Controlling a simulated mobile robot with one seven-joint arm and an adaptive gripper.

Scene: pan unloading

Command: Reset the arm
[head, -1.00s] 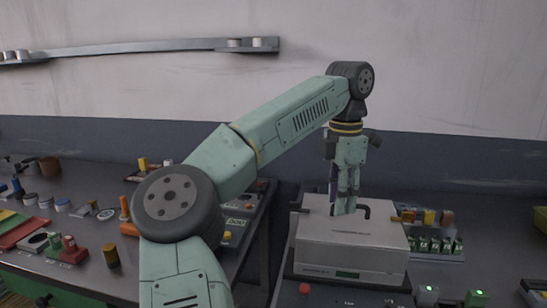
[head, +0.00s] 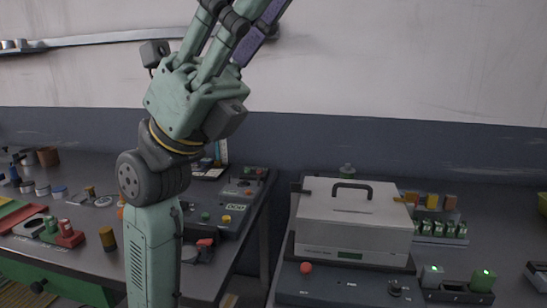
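My gripper (head: 226,36) is raised high in the left middle of the head view, pointing up and a little right. Its fingertips are cut off by the top edge, so its opening cannot be read. A purple pad shows along one finger. My arm stands nearly upright below it, in front of the gap between the tables and the left table's right part. The white box-shaped device (head: 355,215) with a black lid handle (head: 352,186) stands on the right table, well apart from my gripper. Its lid looks closed.
The left table holds a control panel (head: 232,205), a red block (head: 69,236), a brown cylinder (head: 108,239) and small jars. On the right are a rack of green vials (head: 441,229), a red knob (head: 306,268) and green-lit buttons (head: 483,280). A rail runs along the wall.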

